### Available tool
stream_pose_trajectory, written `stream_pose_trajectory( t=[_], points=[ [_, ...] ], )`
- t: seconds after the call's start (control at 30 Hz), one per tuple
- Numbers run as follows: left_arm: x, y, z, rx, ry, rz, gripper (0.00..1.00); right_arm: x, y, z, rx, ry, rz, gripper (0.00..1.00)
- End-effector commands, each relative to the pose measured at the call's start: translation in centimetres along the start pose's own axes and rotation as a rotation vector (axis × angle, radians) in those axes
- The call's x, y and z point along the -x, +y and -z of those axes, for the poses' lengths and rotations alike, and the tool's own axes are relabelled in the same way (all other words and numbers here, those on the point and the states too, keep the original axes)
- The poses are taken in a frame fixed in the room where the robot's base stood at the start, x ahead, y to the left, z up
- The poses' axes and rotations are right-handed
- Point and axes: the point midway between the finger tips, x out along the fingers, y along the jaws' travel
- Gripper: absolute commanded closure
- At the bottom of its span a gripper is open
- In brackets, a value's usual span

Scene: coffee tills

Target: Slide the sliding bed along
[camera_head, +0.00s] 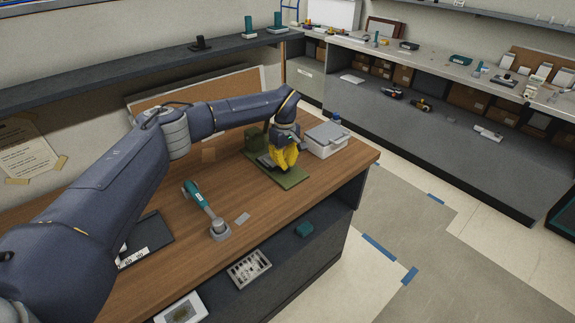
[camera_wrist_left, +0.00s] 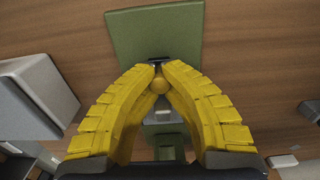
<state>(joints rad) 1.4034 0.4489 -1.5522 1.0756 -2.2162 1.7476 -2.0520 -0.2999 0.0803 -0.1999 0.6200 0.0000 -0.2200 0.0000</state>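The green device stands on the wooden bench near its far right end. Its flat green base (camera_head: 291,178) shows in front of my left gripper, and its green upright body (camera_head: 254,140) rises behind. My left gripper (camera_head: 284,160) has yellow fingers pointing down over the device, around the dark sliding bed (camera_head: 265,162). In the left wrist view the fingers (camera_wrist_left: 159,68) come together around a round yellow knob and a small dark part; the green base (camera_wrist_left: 155,30) lies beyond. The fingers hide most of the bed. My right gripper is not in view.
A grey lidded box (camera_head: 326,139) stands close to the right of the device. A teal-handled tool (camera_head: 200,196) and a small grey plate (camera_head: 242,219) lie nearer on the bench.

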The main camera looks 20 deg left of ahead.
Motion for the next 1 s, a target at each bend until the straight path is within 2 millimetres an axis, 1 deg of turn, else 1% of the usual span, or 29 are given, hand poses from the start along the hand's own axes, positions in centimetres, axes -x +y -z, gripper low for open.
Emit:
stream_pose_trajectory(
  t=[0.3, 0.53, 0.57, 0.6, 0.77, 1.0],
  points=[
    [0.1, 0.0, 2.0, 0.003, 0.002, -0.001, 1.0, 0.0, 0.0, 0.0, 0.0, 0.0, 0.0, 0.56],
    [0.1, 0.0, 2.8, 0.001, 0.002, -0.002, 1.0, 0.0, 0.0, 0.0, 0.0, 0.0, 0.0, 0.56],
    [0.1, 0.0, 2.8, 0.001, 0.002, -0.002, 0.93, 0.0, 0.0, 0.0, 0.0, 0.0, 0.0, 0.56],
    [0.1, 0.0, 2.8, 0.001, 0.002, -0.002, 0.89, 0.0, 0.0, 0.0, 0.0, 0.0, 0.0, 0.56],
    [0.1, 0.0, 2.7, 0.001, 0.001, -0.001, 0.7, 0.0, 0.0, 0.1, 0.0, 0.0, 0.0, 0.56],
    [0.0, 0.0, 2.7, 0.001, 0.001, -0.001, 0.69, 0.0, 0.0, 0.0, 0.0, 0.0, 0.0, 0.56]
  ],
)
